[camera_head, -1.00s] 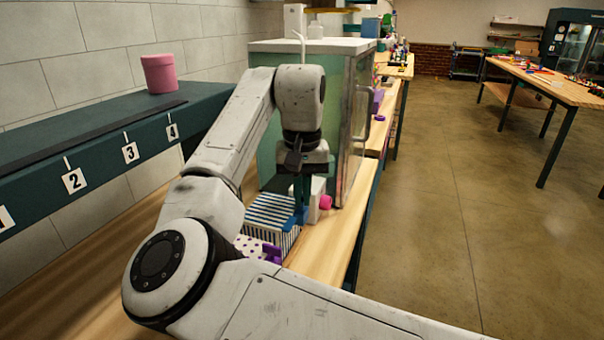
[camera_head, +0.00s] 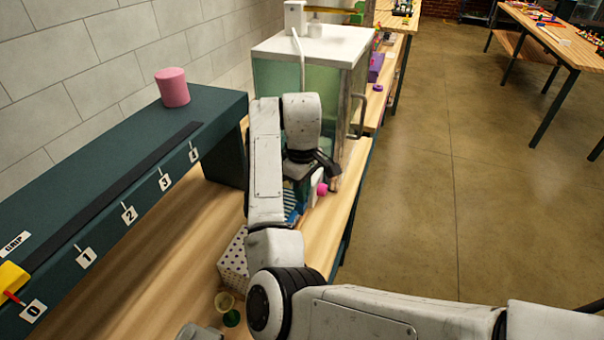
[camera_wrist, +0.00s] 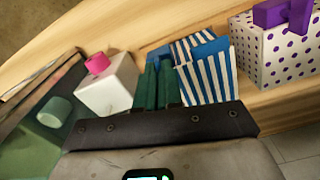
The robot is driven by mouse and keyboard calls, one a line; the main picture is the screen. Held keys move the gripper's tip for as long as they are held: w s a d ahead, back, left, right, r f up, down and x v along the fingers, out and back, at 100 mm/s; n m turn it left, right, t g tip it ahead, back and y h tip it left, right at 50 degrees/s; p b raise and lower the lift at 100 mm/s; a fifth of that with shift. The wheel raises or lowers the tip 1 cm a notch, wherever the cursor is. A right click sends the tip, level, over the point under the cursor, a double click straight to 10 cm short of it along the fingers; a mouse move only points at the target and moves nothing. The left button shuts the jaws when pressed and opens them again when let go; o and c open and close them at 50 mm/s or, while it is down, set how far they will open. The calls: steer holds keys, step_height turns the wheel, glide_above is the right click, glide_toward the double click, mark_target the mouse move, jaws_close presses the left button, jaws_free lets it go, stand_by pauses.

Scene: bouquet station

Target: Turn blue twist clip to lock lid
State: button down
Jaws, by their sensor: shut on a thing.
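The blue-and-white striped box (camera_wrist: 208,82) sits on the wooden bench; in the head view only a strip of it (camera_head: 290,208) shows beside my arm. The blue twist clip (camera_wrist: 159,52) shows at the tips of my gripper (camera_wrist: 158,84), at the box's edge. My gripper's green fingers are close together and shut on the clip. Another blue part (camera_wrist: 211,48) lies across the top of the box. The fingers hide much of the clip, so its exact angle cannot be told. In the head view my arm largely hides the gripper.
A white box with a pink knob (camera_wrist: 108,85) stands close beside the gripper. A purple-dotted box with a purple top (camera_wrist: 275,48) is on the other side. A glass cabinet (camera_head: 312,48) stands behind. A dark shelf (camera_head: 110,175) holds a pink cylinder (camera_head: 172,87).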

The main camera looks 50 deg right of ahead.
steer(key=shift+r+n+p, duration=0.1)
steer(key=shift+n+p, duration=1.3)
steer(key=shift+p, duration=0.15)
steer(key=c, duration=1.3)
jaws_free()
step_height(320, 180, up, 11)
steer(key=shift+f, duration=0.2)
